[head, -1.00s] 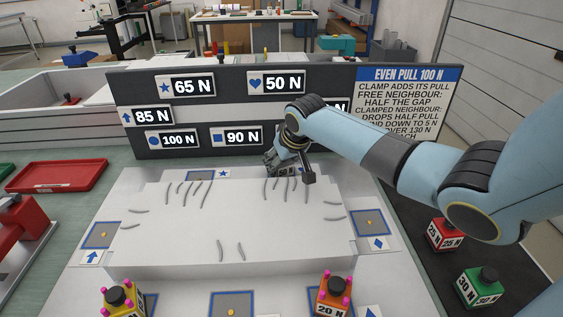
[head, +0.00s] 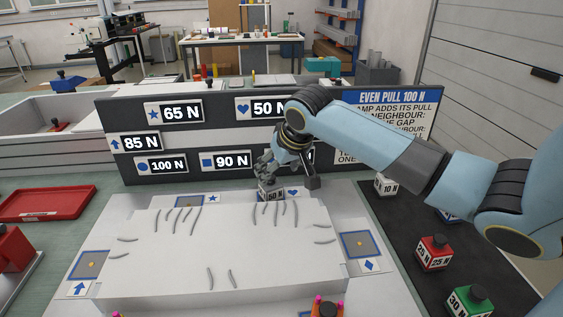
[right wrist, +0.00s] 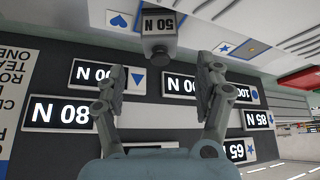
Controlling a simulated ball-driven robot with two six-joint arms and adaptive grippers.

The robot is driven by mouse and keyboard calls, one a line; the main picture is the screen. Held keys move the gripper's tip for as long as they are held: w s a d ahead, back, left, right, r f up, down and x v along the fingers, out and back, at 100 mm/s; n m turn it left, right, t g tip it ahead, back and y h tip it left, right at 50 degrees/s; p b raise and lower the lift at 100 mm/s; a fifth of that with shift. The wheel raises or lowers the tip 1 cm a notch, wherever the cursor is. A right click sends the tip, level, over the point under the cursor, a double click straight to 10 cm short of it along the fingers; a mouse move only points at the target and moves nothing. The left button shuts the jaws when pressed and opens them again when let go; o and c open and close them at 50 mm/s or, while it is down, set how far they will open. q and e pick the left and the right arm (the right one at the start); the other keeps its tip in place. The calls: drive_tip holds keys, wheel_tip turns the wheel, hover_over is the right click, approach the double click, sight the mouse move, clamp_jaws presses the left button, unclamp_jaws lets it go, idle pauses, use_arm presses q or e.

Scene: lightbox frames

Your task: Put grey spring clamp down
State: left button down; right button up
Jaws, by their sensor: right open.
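The grey spring clamp (head: 271,195), marked 50 N, stands at the heart-marked spot on the far edge of the white lightbox frame (head: 215,245). It also shows in the right wrist view (right wrist: 160,27), its label upside down and its dark knob toward me. My right gripper (head: 268,168) is just above and behind the clamp. In the right wrist view the gripper (right wrist: 162,70) has its fingers spread wide, with a gap between them and the clamp beyond the tips. My left gripper is not in view.
A dark board (head: 222,138) with several force readings stands right behind the clamp; my right forearm hides part of it. Red (head: 434,253), green (head: 469,301) and white (head: 386,184) clamps stand on the dark mat at right. A red tray (head: 48,204) lies at left.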

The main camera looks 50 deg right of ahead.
drive_tip(key=v, duration=0.3)
drive_tip(key=shift+f, duration=0.1)
idle(0.5)
